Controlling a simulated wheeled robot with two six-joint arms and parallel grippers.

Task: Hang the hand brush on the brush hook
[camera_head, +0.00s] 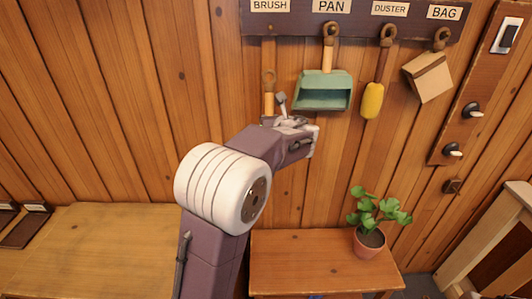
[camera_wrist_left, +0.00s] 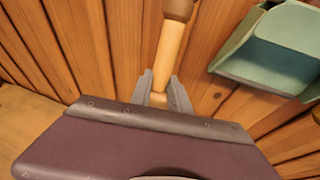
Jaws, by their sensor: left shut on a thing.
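The hand brush shows as a light wooden handle with a brown ring on top (camera_head: 268,88). My left gripper (camera_head: 273,111) is shut on the handle, which stands about upright in front of the wall. In the left wrist view the handle (camera_wrist_left: 168,55) rises between the two grey fingers; its lower part and the bristles are hidden behind my gripper. The brush hook, under the BRUSH label (camera_head: 270,6) on the dark rack board (camera_head: 292,22), is small and hard to make out. The ring is below the board, apart from it.
To the right hang a green dustpan (camera_head: 323,92), a yellow duster (camera_head: 373,99) and a bag (camera_head: 429,78). The dustpan is close beside my gripper. Below, a wooden table (camera_head: 300,265) bears a potted plant (camera_head: 370,241). The wall left of the brush is clear.

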